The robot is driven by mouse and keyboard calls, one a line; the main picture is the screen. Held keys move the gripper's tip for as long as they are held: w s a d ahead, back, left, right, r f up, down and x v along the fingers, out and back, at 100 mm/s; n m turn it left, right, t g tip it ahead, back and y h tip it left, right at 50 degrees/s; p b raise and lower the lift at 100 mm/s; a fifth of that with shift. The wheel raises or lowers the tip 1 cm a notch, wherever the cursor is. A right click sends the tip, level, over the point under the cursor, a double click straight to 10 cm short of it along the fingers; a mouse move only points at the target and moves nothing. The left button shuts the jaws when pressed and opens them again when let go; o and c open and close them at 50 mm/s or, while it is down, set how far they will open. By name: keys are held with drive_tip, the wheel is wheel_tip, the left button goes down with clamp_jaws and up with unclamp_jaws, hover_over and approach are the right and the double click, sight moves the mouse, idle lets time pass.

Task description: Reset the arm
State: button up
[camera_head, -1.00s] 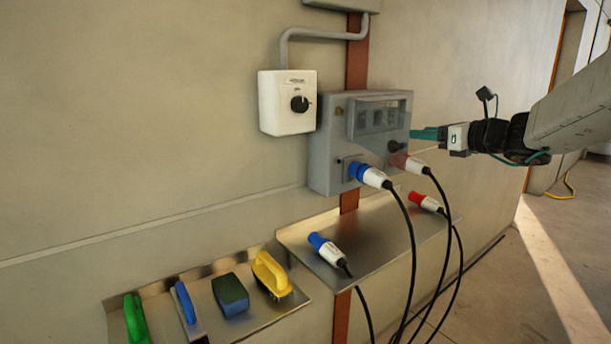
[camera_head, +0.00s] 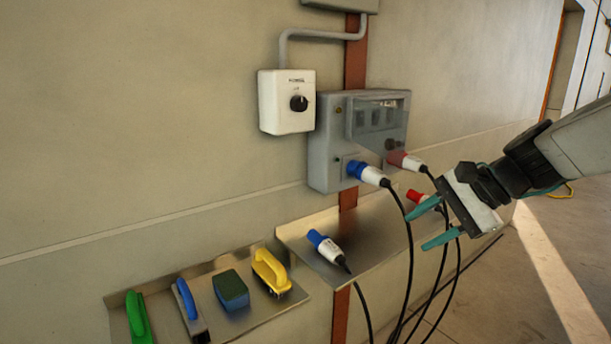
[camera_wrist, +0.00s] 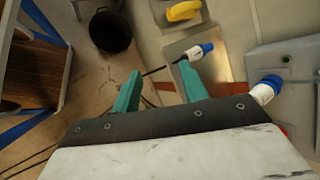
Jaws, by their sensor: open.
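My gripper (camera_head: 432,225) has teal fingers spread apart with nothing between them. In the head view it hangs at the right, in front of the right end of the metal shelf and below the grey socket box (camera_head: 328,150). Its fingers also show in the wrist view (camera_wrist: 160,92), open and empty. A blue plug (camera_head: 368,174) and a red plug (camera_head: 405,161) sit in the box. Another red plug (camera_head: 416,196) lies on the shelf, partly hidden behind my gripper. A loose blue plug (camera_head: 328,248) lies on the shelf's left part.
A white switch box (camera_head: 285,105) is on the wall. Black cables hang near my gripper. The wrist view shows a dark bin (camera_wrist: 110,30) on the floor.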

drive_tip(key=s+d+f+n+g+h, duration=0.1)
drive_tip(key=s+n+h, duration=0.3)
drive_tip(key=s, duration=0.7)
drive_tip(key=s+d+f+n+g+h, duration=0.1)
drive_tip(key=s+d+f+n+h, duration=0.2)
drive_tip(key=s+n, duration=0.4)
drive_tip(key=s+d+h, duration=0.1)
drive_tip(key=s, duration=0.3)
drive_tip(key=shift+s+n, duration=0.2)
drive_tip(key=shift+n, duration=0.1)
